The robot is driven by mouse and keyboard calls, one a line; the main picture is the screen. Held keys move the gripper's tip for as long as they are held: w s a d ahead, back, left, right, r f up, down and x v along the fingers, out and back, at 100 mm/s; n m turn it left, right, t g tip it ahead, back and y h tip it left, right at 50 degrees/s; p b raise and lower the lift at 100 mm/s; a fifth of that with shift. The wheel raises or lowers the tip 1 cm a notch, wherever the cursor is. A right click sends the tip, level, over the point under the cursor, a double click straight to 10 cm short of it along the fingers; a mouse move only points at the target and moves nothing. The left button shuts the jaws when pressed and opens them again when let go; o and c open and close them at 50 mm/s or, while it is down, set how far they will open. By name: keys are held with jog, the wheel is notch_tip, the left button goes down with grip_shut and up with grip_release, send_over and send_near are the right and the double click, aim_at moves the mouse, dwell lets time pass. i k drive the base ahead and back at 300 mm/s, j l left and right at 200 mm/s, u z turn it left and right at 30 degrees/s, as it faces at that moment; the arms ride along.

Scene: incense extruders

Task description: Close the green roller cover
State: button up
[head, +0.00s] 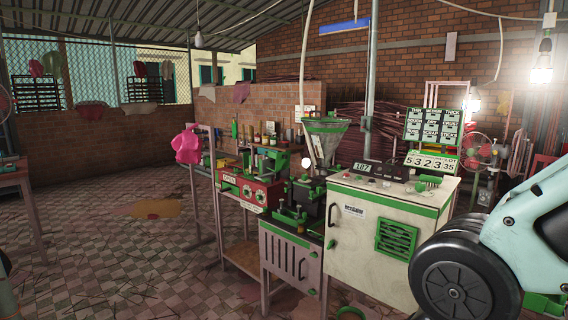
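I cannot tell for certain which part is the green roller cover. Green machine parts (303,188) stand on the low grey cabinet (287,258) in the middle, below a metal funnel (325,140). More green parts (268,160) sit on a red box (248,188) just left of it. These parts are small, and I cannot tell whether any cover is open or shut. My arm shows at the right edge, in front of the machines. My gripper is not in view.
A pale cabinet (350,245) with a green vent and a number display stands right of the funnel. A rack with a pink cloth (187,146) is to the left. The tiled floor (120,270) at left is mostly open, with a yellowish patch. Incense bundles lie behind the machines.

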aim_at(282, 161)
jog(key=i+j, duration=0.25)
jog(key=i, duration=0.25)
jog(key=i+j+u, duration=0.1)
jog(key=i+j, duration=0.15)
jog(key=i, duration=0.25)
jog(key=i+j, duration=0.2)
jog(key=i, duration=0.35)
jog(key=i+j+u, duration=0.1)
jog(key=i, duration=0.4)
jog(key=i+j, duration=0.3)
jog(key=i, duration=0.25)
